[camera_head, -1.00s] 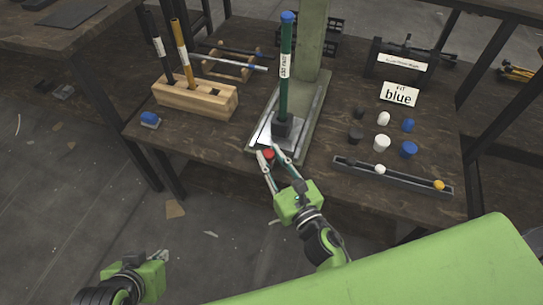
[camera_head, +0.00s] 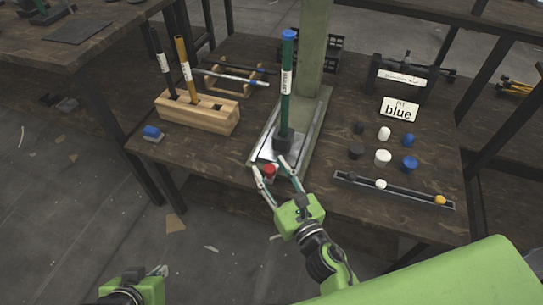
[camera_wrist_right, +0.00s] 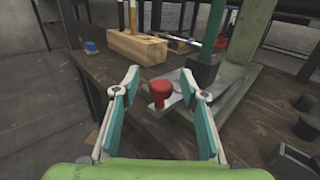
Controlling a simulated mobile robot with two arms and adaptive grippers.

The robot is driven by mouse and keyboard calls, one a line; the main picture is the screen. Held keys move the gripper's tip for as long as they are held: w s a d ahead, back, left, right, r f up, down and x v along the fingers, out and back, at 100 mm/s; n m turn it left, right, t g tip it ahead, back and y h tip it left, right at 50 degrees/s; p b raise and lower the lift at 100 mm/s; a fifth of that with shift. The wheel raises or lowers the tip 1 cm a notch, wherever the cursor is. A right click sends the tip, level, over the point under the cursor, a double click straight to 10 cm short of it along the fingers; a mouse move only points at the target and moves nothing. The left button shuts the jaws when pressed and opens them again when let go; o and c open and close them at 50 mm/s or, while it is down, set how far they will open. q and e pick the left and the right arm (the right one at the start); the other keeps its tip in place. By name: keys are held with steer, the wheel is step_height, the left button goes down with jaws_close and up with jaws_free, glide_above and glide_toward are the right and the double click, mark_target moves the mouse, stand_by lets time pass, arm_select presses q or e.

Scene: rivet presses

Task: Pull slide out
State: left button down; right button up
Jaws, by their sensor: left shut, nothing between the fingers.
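The press slide (camera_head: 268,152) is a bright metal plate at the foot of the green press column, with a red knob (camera_head: 269,171) at its front end. The knob also shows in the right wrist view (camera_wrist_right: 159,90). A green rod (camera_head: 286,95) with a blue top and a white label stands upright in a dark block on the plate. My right gripper (camera_head: 270,163) is open, its fingers on either side of the red knob with gaps visible on both sides in the wrist view. My left gripper (camera_head: 163,271) is shut and empty at the lower left, away from the table.
A wooden block (camera_head: 197,112) holding dark and yellow rods stands left of the press. A blue-topped stamp-like piece (camera_head: 152,132) lies at the left edge. A "blue" card (camera_head: 399,108), several coloured caps and a narrow tray (camera_head: 393,190) are on the right.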

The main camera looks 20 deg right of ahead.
step_height(320, 180, up, 9)
steer(key=shift+f, duration=0.15)
stand_by(0.4)
steer(key=shift+s, duration=0.15)
stand_by(0.4)
